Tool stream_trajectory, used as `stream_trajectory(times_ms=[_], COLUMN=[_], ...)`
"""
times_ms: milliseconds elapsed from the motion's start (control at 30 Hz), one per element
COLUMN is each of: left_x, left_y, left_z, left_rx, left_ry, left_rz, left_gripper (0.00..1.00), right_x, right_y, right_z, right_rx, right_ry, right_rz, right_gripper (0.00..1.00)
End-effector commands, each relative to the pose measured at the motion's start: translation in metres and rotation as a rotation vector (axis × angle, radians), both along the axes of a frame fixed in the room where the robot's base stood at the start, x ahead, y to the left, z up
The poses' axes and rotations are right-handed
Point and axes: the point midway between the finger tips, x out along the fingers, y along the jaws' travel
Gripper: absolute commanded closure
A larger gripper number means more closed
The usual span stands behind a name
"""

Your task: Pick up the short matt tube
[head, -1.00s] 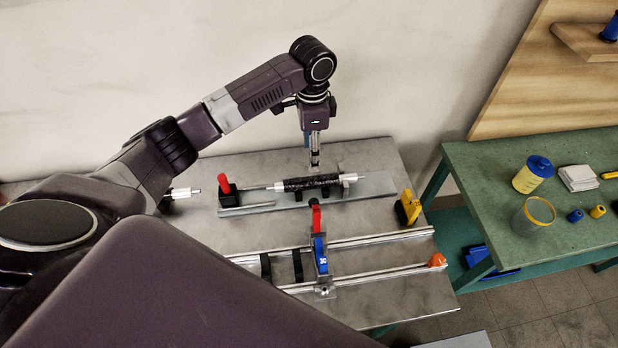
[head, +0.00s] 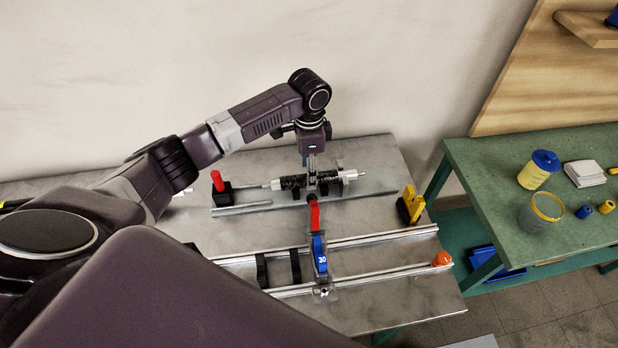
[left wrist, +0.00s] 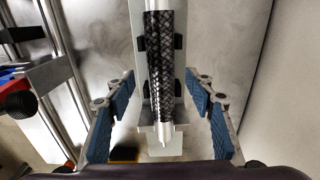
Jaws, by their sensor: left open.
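A dark tube with a woven pattern (head: 292,183) sits on a thin pale rod over a flat grey rail stand at the back of the bench. In the left wrist view the tube (left wrist: 159,50) runs lengthwise between my fingers. My left gripper (head: 313,182) points down at the tube's right half. Its blue finger pads (left wrist: 160,90) are apart, one on each side of the tube, with clear gaps. The fingers hide part of the tube in the head view. My right gripper is in neither current view.
A red-topped black clamp (head: 219,182) stands left of the tube. In front, two metal rails carry a red and blue upright (head: 320,255) and black blocks. A yellow block (head: 411,205) stands to the right. A green table (head: 490,170) beyond holds jars.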

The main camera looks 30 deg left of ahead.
Motion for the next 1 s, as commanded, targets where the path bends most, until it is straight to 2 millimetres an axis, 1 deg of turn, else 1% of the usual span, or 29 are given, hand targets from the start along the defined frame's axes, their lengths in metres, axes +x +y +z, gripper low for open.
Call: stream_trajectory(times_ms=[33, 67, 133, 233, 333, 500, 900, 933, 1000], left_x=[0.0, 0.001, 0.001, 0.001, 0.001, 0.002, 0.002, 0.002, 0.002], left_y=[0.001, 0.001, 0.001, 0.001, 0.001, 0.001, 0.001, 0.001, 0.001], left_z=[-0.005, -0.009, -0.02, -0.03, -0.033, -0.034, -0.033, -0.033, -0.032], left_rx=[0.0, 0.0, -0.001, 0.0, 0.001, 0.001, 0.001, 0.001, 0.0], left_ry=[0.005, 0.004, 0.003, 0.001, -0.001, -0.001, -0.001, -0.001, -0.003], left_rz=[0.001, 0.0, 0.0, -0.001, -0.002, -0.002, -0.001, -0.001, -0.001], left_gripper=[0.51, 0.51, 0.51, 0.51, 0.51, 0.51, 0.95, 0.97, 0.97], right_x=[0.001, 0.002, 0.002, 0.002, 0.002, 0.002, 0.001, 0.001, 0.001], right_y=[0.0, 0.0, 0.0, 0.0, 0.0, 0.0, 0.002, 0.002, 0.003], right_z=[0.007, 0.008, 0.01, 0.011, 0.011, 0.01, 0.01, 0.01, 0.01], right_rx=[0.0, 0.001, 0.001, 0.001, 0.001, 0.001, 0.002, 0.002, 0.003], right_ry=[-0.002, -0.003, -0.004, -0.004, -0.004, -0.003, -0.002, -0.002, 0.0], right_rz=[0.0, 0.0, 0.0, 0.0, 0.0, 0.0, -0.001, -0.001, -0.001], right_gripper=[0.61, 0.61, 0.61, 0.61, 0.61, 0.61, 0.61, 0.61, 0.61])
